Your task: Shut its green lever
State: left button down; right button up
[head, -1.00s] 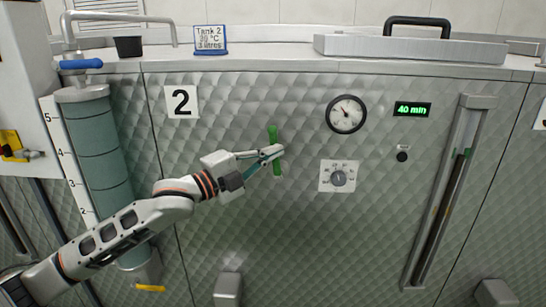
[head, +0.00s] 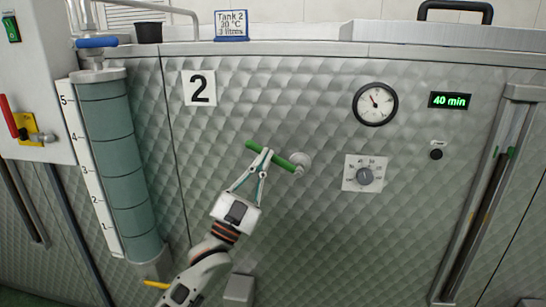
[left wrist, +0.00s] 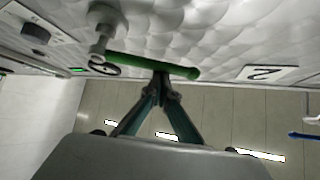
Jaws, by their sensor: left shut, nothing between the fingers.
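The green lever (head: 278,160) is on the quilted metal front of tank 2, on a round pale hub (head: 301,160). It lies closer to level than upright, with its left end higher. My left gripper (head: 268,152) comes up from below, its fingers shut with nothing between them. The fingertips are at the lever's middle and seem to touch it. In the left wrist view the lever (left wrist: 150,66) crosses just beyond the closed fingertips (left wrist: 162,80). My right gripper is not in view.
The number 2 plate (head: 199,88), round gauge (head: 375,103), dial (head: 364,175) and 40 min display (head: 450,101) are on the same front. A tall level tube (head: 116,165) with a blue tap handle (head: 97,42) stands left. A red lever (head: 8,117) is at far left.

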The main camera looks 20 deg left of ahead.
pick_arm(q)
jog(key=f+n+y, duration=0.1)
jog(key=n+y, duration=0.2)
jog(key=f+n+y+b, duration=0.1)
jog(key=f+n+y, duration=0.1)
jog(key=n+y, duration=0.1)
jog(key=a+f+n+t+y, duration=0.1)
jog(key=n+y, duration=0.3)
jog(key=shift+s+f+n, duration=0.1)
jog(key=shift+f+n, duration=0.15)
jog(key=shift+n, duration=0.05)
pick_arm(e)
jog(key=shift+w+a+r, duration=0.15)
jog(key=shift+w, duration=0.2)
pick_arm(q)
jog(key=shift+f, duration=0.1)
